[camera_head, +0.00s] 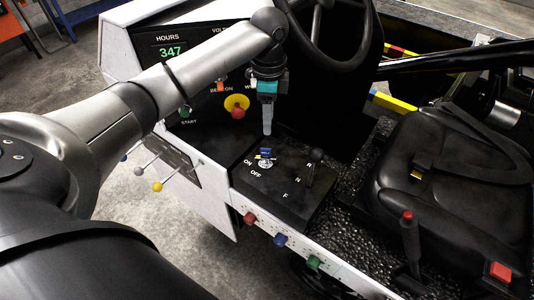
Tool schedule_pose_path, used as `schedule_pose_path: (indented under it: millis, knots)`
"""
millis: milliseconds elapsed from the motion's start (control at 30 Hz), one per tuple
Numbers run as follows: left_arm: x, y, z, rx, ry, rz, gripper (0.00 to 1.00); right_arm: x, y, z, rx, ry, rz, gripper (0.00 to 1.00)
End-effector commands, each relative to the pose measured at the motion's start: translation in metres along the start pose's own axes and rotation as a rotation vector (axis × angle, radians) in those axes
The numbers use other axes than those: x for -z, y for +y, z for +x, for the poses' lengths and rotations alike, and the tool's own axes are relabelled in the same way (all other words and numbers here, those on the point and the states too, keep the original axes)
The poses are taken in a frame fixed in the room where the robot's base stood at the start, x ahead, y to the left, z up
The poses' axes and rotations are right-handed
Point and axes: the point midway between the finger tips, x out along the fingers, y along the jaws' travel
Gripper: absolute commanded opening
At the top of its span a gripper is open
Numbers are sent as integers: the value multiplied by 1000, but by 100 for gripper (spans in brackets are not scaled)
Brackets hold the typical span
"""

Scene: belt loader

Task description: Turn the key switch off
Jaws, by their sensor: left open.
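The key switch (266,161) sits on the black console top, with ON and OFF printed to its lower left. It has a silver round base with a small blue and yellow part above it. I cannot tell which label the key points to. My left gripper (267,131) hangs just above and behind the key switch, pointing down. It is open with nothing visible between its fingers, and it appears apart from the key. My right gripper does not show.
A black gear lever (314,165) marked R, N, F stands just right of the key switch. A red button on a yellow plate (237,106) is on the dash. The steering wheel (325,30) is behind, and the black seat (440,165) is at right.

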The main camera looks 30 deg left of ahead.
Motion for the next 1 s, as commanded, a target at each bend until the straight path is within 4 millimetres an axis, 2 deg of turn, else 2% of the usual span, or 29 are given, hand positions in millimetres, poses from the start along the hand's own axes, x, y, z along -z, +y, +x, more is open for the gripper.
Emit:
schedule_pose_path:
  millis: [100, 233, 700, 800, 1000]
  knots:
    - [-4, -4, -4, -3, -3, -1, 50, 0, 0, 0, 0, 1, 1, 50]
    - [-5, -4, 7, -6, -4, -1, 50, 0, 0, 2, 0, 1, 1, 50]
    - [-4, -3, 105, -6, -3, -2, 50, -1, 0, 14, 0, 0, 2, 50]
    - [-4, -3, 122, -5, -4, 0, 50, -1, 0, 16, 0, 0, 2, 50]
    - [-4, -4, 142, -2, -2, -1, 50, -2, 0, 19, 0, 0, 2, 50]
